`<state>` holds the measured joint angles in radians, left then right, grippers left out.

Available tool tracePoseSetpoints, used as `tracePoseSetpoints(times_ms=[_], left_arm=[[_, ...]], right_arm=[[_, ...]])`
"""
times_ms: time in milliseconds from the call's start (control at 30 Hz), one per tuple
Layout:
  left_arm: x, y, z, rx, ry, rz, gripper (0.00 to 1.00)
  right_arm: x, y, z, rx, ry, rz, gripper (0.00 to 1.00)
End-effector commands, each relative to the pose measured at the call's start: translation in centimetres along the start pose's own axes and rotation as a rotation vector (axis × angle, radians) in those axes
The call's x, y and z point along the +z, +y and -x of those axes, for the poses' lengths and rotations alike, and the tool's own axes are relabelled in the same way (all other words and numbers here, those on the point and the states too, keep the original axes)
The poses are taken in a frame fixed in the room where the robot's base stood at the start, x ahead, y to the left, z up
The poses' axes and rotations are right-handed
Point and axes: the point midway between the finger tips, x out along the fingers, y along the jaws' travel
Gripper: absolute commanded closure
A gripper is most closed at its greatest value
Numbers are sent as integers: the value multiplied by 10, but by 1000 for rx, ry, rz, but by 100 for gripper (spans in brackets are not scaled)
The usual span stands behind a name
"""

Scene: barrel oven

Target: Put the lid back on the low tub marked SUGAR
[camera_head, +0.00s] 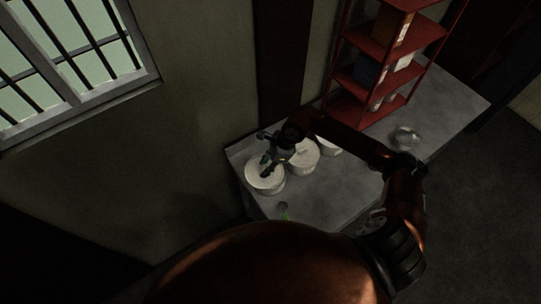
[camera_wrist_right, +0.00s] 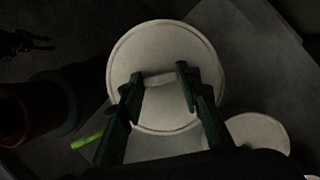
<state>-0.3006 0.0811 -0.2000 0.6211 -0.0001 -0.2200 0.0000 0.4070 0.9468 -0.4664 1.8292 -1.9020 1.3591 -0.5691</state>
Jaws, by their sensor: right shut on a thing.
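A round, pale lid (camera_wrist_right: 165,50) with a short bar handle (camera_wrist_right: 160,79) fills the middle of the right wrist view. My right gripper (camera_wrist_right: 158,76) is shut on this handle, one finger at each end. In the head view my right gripper (camera_head: 267,168) is over the leftmost white tub (camera_head: 265,187), at the left end of the grey counter. The lid appears level and lies over that tub; I cannot tell whether it is fully seated. No SUGAR marking is readable. My left gripper is not in view.
Another white round tub (camera_head: 304,160) stands close to the right, with a third (camera_head: 331,148) partly behind my arm. A red shelf (camera_head: 372,50) stands at the back. A clear glass object (camera_head: 404,136) sits right. A small green item (camera_head: 285,213) lies near the front edge.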

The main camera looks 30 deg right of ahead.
Motion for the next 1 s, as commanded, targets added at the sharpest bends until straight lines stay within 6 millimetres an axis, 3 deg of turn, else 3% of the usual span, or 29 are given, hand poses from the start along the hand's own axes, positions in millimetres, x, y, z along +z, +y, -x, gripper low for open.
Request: tracePoseSetpoints(times_ms=[100,333,667,1000], left_arm=[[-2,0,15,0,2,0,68],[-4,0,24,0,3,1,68],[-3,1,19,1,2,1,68],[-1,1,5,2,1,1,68]], right_arm=[[-3,-8,10,-77,-1,-184,87],[-10,-19,18,-162,1,-396,87],[-16,-21,10,-177,1,-434,87],[-27,-20,-18,-175,2,-433,87]])
